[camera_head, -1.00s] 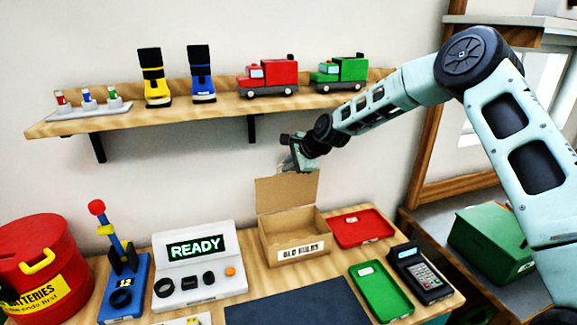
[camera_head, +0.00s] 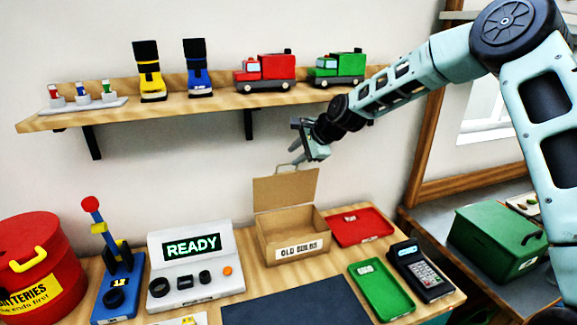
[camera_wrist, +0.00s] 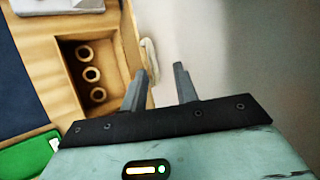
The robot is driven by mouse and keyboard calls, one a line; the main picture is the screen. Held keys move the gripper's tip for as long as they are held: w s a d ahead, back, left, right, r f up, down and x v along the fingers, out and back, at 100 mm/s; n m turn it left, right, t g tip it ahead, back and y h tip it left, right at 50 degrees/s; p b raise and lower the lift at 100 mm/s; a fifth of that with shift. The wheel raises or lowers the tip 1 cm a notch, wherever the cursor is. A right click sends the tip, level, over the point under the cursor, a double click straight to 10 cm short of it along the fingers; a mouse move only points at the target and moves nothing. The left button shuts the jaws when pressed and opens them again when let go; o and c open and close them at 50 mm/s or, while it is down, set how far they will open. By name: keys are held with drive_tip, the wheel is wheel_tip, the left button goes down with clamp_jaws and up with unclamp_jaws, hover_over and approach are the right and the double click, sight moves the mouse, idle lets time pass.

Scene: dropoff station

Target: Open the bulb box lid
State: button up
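The bulb box (camera_head: 292,240) is a cardboard-brown box labelled "OLD BULBS" on the table. Its lid (camera_head: 285,190) stands raised, roughly upright, at the back edge, with a pale loop handle (camera_head: 290,165) at its top. In the wrist view the box (camera_wrist: 118,75) is open, and several round holes show inside it. My gripper (camera_head: 296,142) is above and slightly right of the raised lid. In the wrist view its two fingers (camera_wrist: 165,85) are apart with nothing between them. The lid's edge and handle (camera_wrist: 150,62) lie beside the left finger; I cannot tell if they touch.
A red tray (camera_head: 362,226) is right of the box, with a green tray (camera_head: 380,290) and card terminal (camera_head: 420,272) in front. A "READY" console (camera_head: 195,262) stands left. A dark mat (camera_head: 290,305) lies in front.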

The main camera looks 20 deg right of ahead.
drive_tip(key=b+v, duration=0.1)
drive_tip(key=v, duration=0.5)
